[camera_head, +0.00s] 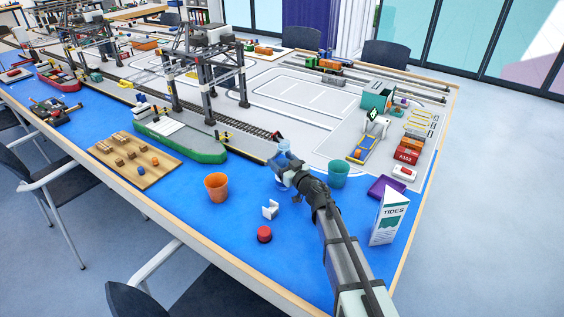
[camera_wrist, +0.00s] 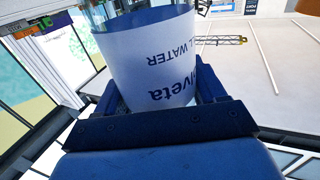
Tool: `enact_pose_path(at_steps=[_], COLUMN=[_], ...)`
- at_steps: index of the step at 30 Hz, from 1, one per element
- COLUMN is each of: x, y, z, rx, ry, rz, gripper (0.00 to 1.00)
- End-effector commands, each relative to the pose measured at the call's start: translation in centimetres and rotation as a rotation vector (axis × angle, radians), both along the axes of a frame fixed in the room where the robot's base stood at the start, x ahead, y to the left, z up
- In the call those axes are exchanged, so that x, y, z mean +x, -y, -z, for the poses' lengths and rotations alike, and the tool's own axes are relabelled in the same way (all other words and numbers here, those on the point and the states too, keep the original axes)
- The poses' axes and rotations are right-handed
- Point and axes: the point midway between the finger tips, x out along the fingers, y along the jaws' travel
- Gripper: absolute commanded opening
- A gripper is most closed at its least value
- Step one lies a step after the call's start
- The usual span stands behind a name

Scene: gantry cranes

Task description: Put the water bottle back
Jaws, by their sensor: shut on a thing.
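The water bottle (camera_head: 283,150) is clear blue plastic and stands out just past my gripper (camera_head: 290,172) in the head view. In the wrist view the bottle (camera_wrist: 150,60) fills the middle, with a white label reading "WATER" upside down. My gripper (camera_wrist: 152,100) is shut on the bottle, with a jaw on each side of the label. The bottle looks about upright over the blue part of the table (camera_head: 180,190). My gripper hides part of it, and I cannot tell whether its base touches the table.
An orange cup (camera_head: 217,187) stands left of the bottle and a teal cup (camera_head: 338,174) right of it. A white holder (camera_head: 270,209), a red round piece (camera_head: 264,234), a purple tray (camera_head: 386,187) and a "TIDES" card (camera_head: 388,219) are near. A green ship (camera_head: 185,147) lies behind left.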

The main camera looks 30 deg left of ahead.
Motion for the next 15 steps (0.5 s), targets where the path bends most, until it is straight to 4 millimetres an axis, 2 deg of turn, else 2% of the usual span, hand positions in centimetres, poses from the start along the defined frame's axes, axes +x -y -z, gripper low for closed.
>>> enact_pose_path(at_steps=[8, 9, 15], x=[0.00, 0.00, 0.00], y=[-0.01, 0.00, 0.00], z=[0.30, 0.28, 0.28], rx=[0.000, 0.000, 0.000], ry=[-0.001, -0.001, -0.001], rz=[0.000, 0.000, 0.000], gripper=[0.31, 0.73, 0.92])
